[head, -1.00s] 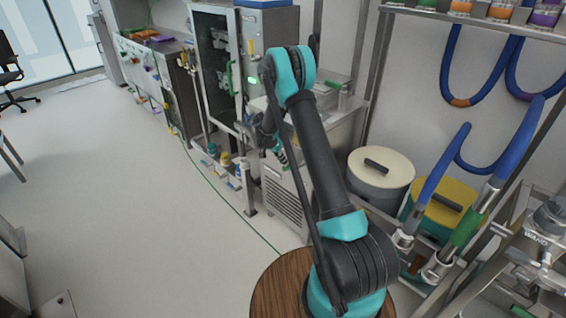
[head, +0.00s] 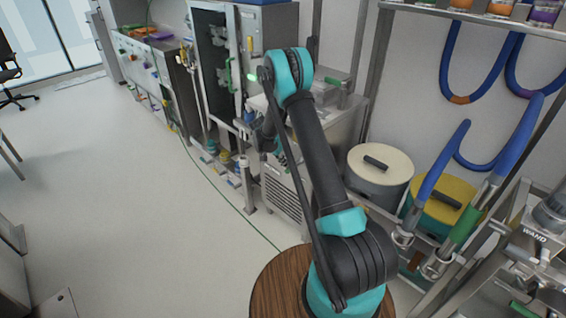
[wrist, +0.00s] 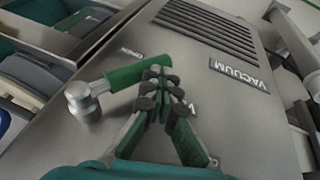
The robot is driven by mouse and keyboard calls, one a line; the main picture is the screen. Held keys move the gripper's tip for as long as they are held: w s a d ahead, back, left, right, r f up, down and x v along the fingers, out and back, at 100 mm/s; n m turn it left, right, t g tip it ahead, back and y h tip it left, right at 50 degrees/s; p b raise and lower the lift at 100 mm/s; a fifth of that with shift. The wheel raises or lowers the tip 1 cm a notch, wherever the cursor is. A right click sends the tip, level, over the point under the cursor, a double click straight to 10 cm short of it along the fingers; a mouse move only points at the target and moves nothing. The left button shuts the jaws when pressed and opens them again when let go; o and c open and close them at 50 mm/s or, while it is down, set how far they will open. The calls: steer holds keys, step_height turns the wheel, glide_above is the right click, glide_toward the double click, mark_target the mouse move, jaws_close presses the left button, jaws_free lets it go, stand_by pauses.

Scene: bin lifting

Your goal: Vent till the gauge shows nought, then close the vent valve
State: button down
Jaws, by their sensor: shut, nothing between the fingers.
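In the wrist view a valve with a green lever handle (wrist: 130,73) and a round metal hub (wrist: 82,100) sits on a grey metal panel. The lever lies slantwise, its free end to the right, beside small lettering that seems to read OPEN. My gripper (wrist: 162,90) is shut and empty, its dark fingertips overlapping the lever's free end in the picture. I cannot tell whether they touch it. A label behind the fingers is mostly covered, so I cannot confirm that this is the vent valve. I cannot make out a gauge in either view.
The panel carries a VACUUM plate (wrist: 240,75) and a slotted grille (wrist: 207,25). In the head view, a cream-lidded drum (head: 380,165) and a yellow-lidded drum (head: 445,200) stand right of my arm. Open floor (head: 130,210) lies to the left.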

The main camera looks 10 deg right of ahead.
mark_target(289, 172)
steer(key=shift+s+d+f, duration=0.25)
steer(key=shift+s+f, duration=0.05)
steer(key=shift+f, duration=0.25)
steer(key=shift+s+d+f, duration=0.2)
steer(key=shift+s+f, duration=0.1)
steer(key=shift+f, duration=0.2)
steer(key=shift+s+d+f, duration=0.4)
steer(key=shift+s+f, duration=0.15)
steer(key=shift+s, duration=0.05)
